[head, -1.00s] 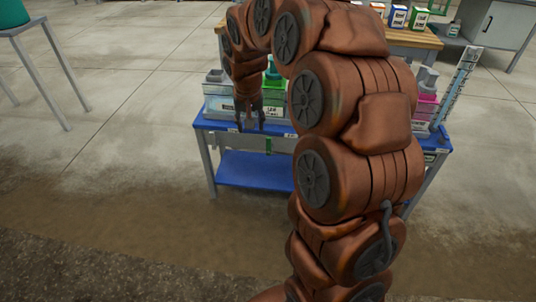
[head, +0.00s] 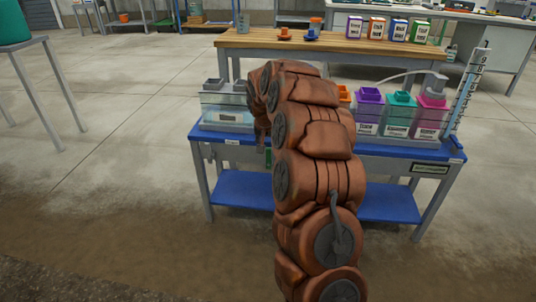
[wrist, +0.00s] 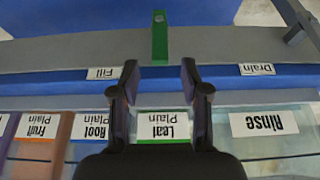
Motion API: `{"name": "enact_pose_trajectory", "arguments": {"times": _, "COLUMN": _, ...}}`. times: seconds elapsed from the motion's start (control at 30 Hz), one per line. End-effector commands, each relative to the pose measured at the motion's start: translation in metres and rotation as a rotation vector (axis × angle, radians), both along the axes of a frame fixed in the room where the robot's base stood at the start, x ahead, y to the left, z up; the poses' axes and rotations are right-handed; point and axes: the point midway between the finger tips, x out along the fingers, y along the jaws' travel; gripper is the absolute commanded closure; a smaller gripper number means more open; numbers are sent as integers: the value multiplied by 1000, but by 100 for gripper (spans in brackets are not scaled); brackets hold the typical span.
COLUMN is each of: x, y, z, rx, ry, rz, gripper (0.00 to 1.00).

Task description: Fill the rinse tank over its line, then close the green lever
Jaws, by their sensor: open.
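The green lever (wrist: 160,38) sits on the front of the blue bench, between the Fill label (wrist: 101,73) and the Drain label (wrist: 257,69). It points straight out from the bench edge, toward neither label. My gripper (wrist: 159,78) is open and empty, its fingers spread either side of the lever's line and short of it. The rinse tank (head: 226,112), clear with pale bluish liquid, stands at the bench's left end in the head view. Its Rinse label (wrist: 256,122) shows upside down in the wrist view. Its fill line cannot be made out.
Purple (head: 368,108), teal (head: 399,112) and magenta (head: 432,114) tanks stand right of my arm, with a graduated tube (head: 468,92) at the bench's right end. A wooden table (head: 330,43) holding boxes stands behind. Floor in front is clear.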

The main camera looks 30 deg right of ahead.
Motion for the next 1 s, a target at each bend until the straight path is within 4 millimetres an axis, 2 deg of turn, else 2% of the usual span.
{"name": "enact_pose_trajectory", "arguments": {"times": 0.1, "x": 5, "y": -4, "z": -22, "rx": 3, "ry": 3, "rz": 0, "gripper": 54}}
{"name": "enact_pose_trajectory", "arguments": {"times": 0.3, "x": 13, "y": -10, "z": -43, "rx": 1, "ry": 0, "rz": 1, "gripper": 54}}
{"name": "enact_pose_trajectory", "arguments": {"times": 0.67, "x": 15, "y": -12, "z": -48, "rx": 0, "ry": 0, "rz": 1, "gripper": 55}}
{"name": "enact_pose_trajectory", "arguments": {"times": 1.0, "x": 15, "y": -13, "z": -48, "rx": 1, "ry": -1, "rz": 0, "gripper": 91}}
